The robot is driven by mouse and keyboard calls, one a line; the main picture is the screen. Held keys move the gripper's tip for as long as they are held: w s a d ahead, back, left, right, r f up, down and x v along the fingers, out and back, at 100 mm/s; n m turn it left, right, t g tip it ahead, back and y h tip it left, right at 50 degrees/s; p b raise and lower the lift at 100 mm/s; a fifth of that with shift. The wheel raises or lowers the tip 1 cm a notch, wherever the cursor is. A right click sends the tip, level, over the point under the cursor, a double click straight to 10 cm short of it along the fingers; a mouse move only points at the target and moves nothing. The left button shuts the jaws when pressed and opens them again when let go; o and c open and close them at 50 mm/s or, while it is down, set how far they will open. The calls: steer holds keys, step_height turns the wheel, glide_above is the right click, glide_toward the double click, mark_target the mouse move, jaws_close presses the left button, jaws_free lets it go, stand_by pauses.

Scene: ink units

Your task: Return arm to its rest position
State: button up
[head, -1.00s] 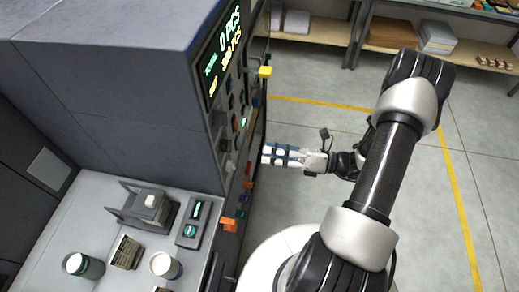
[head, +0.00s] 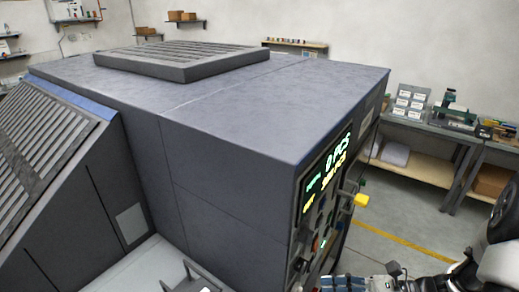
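My gripper (head: 347,284) shows only in part at the bottom edge of the head view, just right of the grey machine's control panel. It points left toward the panel face. The bottom edge cuts off its fingers, so I cannot tell whether they are open or shut, or whether they touch the panel. My arm (head: 488,262) is black and silver and enters at the lower right corner. Most of it is out of view.
The large grey machine (head: 230,150) fills the middle. A workbench (head: 430,130) with boxes stands at the back right. Open floor with a yellow line (head: 400,240) lies between them.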

steer(key=s+a+r+n+h+b, duration=0.1)
steer(key=s+n+h+b, duration=0.4)
steer(key=n, duration=0.7)
steer(key=s+a+r+n+t+h+b, duration=0.1)
steer(key=s+n+h+b, duration=0.4)
steer(key=n, duration=0.8)
steer(key=shift+s+a+r+h, duration=0.6)
steer(key=shift+s+r+h, duration=0.45)
steer(key=shift+h, duration=1.25)
